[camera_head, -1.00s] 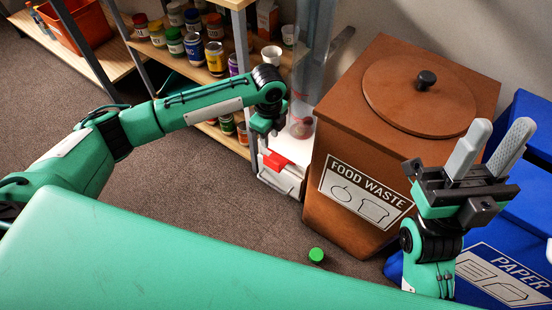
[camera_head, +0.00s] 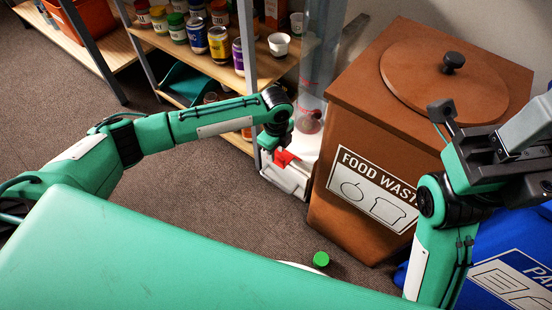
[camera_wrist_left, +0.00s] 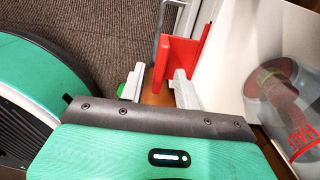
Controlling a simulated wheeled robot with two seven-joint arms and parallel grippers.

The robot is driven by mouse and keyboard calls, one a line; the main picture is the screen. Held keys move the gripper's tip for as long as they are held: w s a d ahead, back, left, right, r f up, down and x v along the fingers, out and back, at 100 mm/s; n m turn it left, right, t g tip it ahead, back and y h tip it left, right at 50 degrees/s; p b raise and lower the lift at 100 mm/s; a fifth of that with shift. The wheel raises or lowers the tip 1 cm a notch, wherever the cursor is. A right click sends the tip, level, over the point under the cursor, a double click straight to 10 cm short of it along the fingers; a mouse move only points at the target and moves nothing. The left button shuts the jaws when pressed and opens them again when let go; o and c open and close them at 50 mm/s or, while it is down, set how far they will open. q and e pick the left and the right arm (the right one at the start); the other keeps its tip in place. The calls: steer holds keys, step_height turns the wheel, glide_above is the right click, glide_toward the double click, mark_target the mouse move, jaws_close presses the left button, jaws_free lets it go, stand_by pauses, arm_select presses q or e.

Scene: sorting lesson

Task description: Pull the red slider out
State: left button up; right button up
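The red slider (camera_head: 285,157) is at the top of a low white unit (camera_head: 290,178) between the shelf and the brown bin. In the left wrist view, the slider (camera_wrist_left: 179,63) is a red upright plate with an angled side. My left gripper (camera_head: 274,148) points down at it in the head view, partly covering it. In the left wrist view, its fingers (camera_wrist_left: 158,85) are apart, with the slider's near edge appearing between them; contact cannot be told.
A clear tube (camera_head: 318,75) rises beside the slider, close to my left gripper. The brown food waste bin (camera_head: 345,215) stands to the right, the shelf with cans (camera_head: 247,82) behind.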

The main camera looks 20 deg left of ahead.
arm_select(q)
steer(key=shift+f+b, duration=0.5)
steer(key=shift+f, duration=0.95)
jaws_close()
